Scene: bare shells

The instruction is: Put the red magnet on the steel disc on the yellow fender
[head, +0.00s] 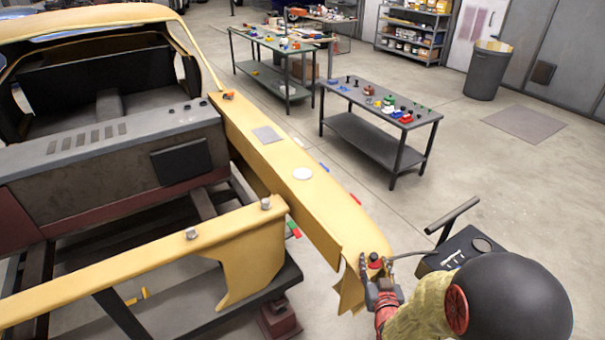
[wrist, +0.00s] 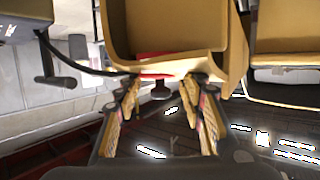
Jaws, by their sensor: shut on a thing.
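The red magnet (wrist: 155,57) shows in the wrist view as a red piece with a dark knob between my fingertips. My gripper (wrist: 161,84) is shut on it; the fingers partly hide where they touch. In the head view my gripper (head: 374,274) and the red magnet (head: 375,258) are by the near end of the yellow fender (head: 325,205). A pale round disc (head: 302,174), which looks like the steel disc, lies on the fender's top, up and left of my gripper. Nothing covers the disc. A grey square plate (head: 267,134) lies farther along the fender.
A small orange item (head: 229,95) is at the fender's far end. The dark table (head: 345,122) with several small coloured parts stands to the right. A dark stand (head: 465,250) is right of my gripper. The top between gripper and disc looks clear.

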